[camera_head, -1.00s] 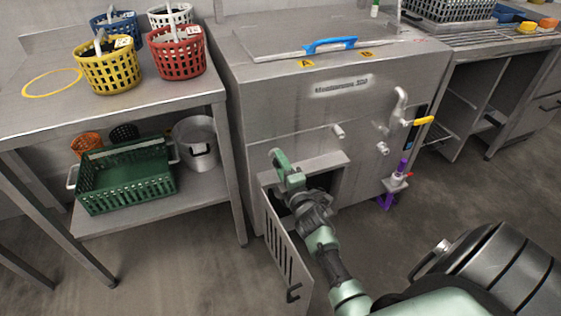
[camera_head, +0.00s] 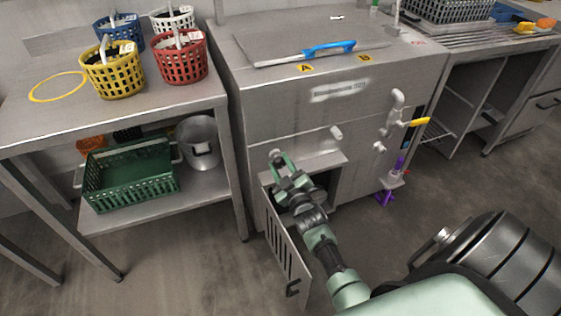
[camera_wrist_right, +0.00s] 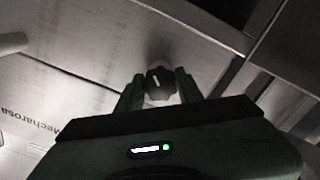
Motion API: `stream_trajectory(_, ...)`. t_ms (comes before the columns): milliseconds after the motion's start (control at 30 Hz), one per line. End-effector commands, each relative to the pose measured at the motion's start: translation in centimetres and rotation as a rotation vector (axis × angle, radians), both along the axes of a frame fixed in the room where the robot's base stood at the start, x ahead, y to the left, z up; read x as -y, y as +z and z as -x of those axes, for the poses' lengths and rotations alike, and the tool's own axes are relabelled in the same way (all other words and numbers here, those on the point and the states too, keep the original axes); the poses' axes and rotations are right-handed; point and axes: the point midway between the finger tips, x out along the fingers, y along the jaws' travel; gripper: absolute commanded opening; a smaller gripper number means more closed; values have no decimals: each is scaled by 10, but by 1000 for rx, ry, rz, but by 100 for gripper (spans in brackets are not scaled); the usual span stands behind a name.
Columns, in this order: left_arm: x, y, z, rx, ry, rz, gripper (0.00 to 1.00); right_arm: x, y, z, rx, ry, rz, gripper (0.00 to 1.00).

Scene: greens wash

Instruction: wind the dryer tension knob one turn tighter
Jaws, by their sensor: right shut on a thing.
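The dryer tension knob (camera_wrist_right: 161,84) is dark and lobed, with a white pointer line, and shows in the right wrist view between the two fingers. My right gripper (camera_wrist_right: 160,90) is shut on it, one finger on each side. In the head view my right gripper (camera_head: 279,160) is at the left front of the steel machine (camera_head: 285,105), above the open louvred door (camera_head: 284,248). My left gripper is not in view.
The open door stands out beside my right forearm. A steel table (camera_head: 140,117) on the left bears several coloured baskets, with a green crate (camera_head: 130,180) and a metal pot (camera_head: 198,145) below. A dark ribbed drum (camera_head: 490,262) stands at the lower right.

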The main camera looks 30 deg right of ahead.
Motion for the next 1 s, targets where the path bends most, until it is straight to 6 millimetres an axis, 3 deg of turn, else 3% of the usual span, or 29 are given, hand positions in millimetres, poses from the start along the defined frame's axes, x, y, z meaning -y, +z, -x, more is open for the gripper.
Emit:
stream_trajectory(400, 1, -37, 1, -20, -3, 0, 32, 0, 0, 0, 56, -1, -236, 0)
stream_trajectory(1000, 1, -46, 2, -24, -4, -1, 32, 0, -1, 0, 68, 0, -290, 0)
